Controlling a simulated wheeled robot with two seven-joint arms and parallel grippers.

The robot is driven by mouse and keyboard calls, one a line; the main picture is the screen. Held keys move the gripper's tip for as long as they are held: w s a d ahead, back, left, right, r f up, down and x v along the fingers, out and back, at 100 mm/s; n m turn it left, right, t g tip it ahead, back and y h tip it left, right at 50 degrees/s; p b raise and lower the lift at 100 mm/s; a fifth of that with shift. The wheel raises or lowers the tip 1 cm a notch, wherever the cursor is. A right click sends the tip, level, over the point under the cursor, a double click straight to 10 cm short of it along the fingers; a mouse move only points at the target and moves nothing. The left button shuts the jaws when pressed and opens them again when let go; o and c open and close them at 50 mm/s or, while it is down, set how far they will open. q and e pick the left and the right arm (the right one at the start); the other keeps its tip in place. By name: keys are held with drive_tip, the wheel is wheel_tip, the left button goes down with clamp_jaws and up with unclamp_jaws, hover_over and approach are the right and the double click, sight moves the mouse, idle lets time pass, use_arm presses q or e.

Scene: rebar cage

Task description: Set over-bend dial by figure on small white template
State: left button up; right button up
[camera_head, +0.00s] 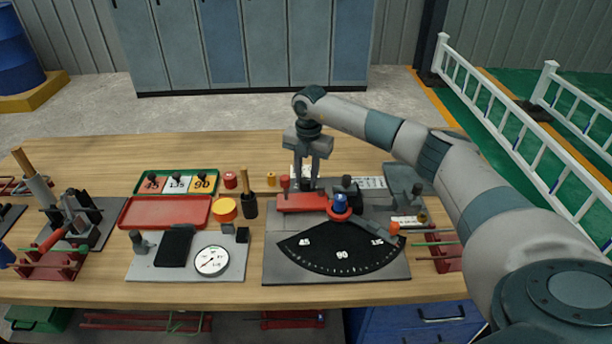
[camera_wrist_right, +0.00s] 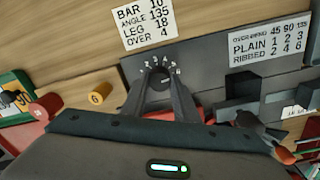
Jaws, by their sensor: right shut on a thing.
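My right gripper (camera_head: 309,187) reaches down to the back left of the grey bender plate (camera_head: 285,270). In the right wrist view its fingers (camera_wrist_right: 163,84) are shut on the small dark knob of the over-bend dial (camera_wrist_right: 155,70). Small white figures ring the dial; the pointer setting is not readable. The small white template (camera_wrist_right: 147,27) lies just beyond the dial and reads BAR 10, ANGLE 135, LEG 18, OVER 4. A white over-bend chart (camera_wrist_right: 270,39) to its right lists plain 1 2 3 and ribbed 2 4 6. My left gripper is not in view.
The black angle scale (camera_head: 342,249) and a red bar (camera_head: 301,203) are on the plate. A dial gauge (camera_head: 212,261), red tray (camera_head: 165,212) and number tiles (camera_head: 177,184) stand left. An orange-tipped lever (camera_head: 393,228) is at right.

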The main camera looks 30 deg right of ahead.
sight(306, 180)
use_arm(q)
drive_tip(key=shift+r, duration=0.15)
use_arm(e)
drive_tip(key=shift+w+r+m, duration=0.1)
drive_tip(key=shift+r+m, duration=0.05)
drive_tip(key=shift+m, duration=0.95)
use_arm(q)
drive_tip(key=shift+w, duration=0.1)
use_arm(e)
drive_tip(key=o, duration=1.1)
drive_tip(key=shift+c, duration=0.2)
drive_tip(key=shift+r, duration=0.6)
wheel_tip(306, 180, up, 2)
drive_tip(key=shift+r+b, duration=0.1)
drive_tip(key=shift+b, duration=0.4)
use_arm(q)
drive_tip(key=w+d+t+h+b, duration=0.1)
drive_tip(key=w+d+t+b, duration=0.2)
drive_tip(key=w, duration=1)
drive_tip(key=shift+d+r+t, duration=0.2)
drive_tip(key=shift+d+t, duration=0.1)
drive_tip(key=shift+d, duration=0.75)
use_arm(e)
wheel_tip(306, 180, up, 14)
drive_tip(key=shift+s+d, duration=0.2)
drive_tip(key=shift+s, duration=0.2)
